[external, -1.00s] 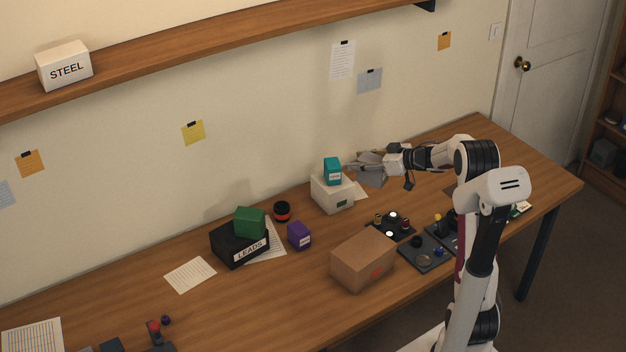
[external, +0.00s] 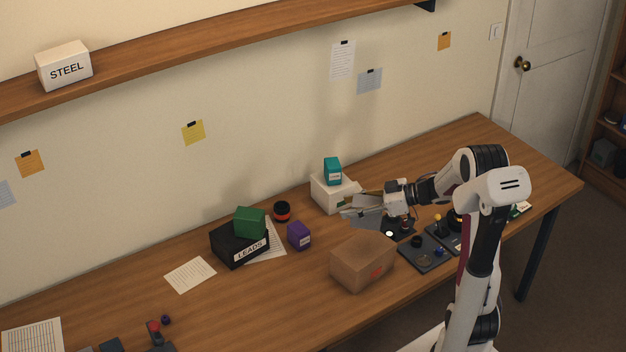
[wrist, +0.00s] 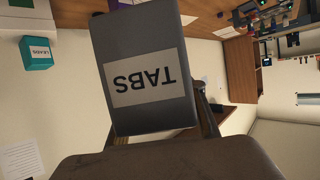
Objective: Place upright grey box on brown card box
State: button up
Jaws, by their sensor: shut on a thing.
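The grey box (wrist: 142,100) with a "TABS" label fills the upper middle of the wrist view, its lettering upside down there. My gripper (external: 378,202) is shut on it. In the external view the grey box (external: 366,215) is held in the air, appearing behind and above the brown card box. The brown card box (external: 362,264) sits closed on the table near the front edge, with a red mark on its front. The two boxes are apart.
A white box (external: 330,195) with a teal box (external: 333,172) on top stands behind the grey box.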

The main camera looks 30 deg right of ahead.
aim_at(352, 222)
jog(key=shift+f, duration=3.15)
jog(key=shift+f, duration=0.1)
jog(key=shift+f, duration=1.75)
jog(key=shift+f, duration=0.15)
jog(key=o, duration=1.4)
jog(key=shift+c, duration=0.2)
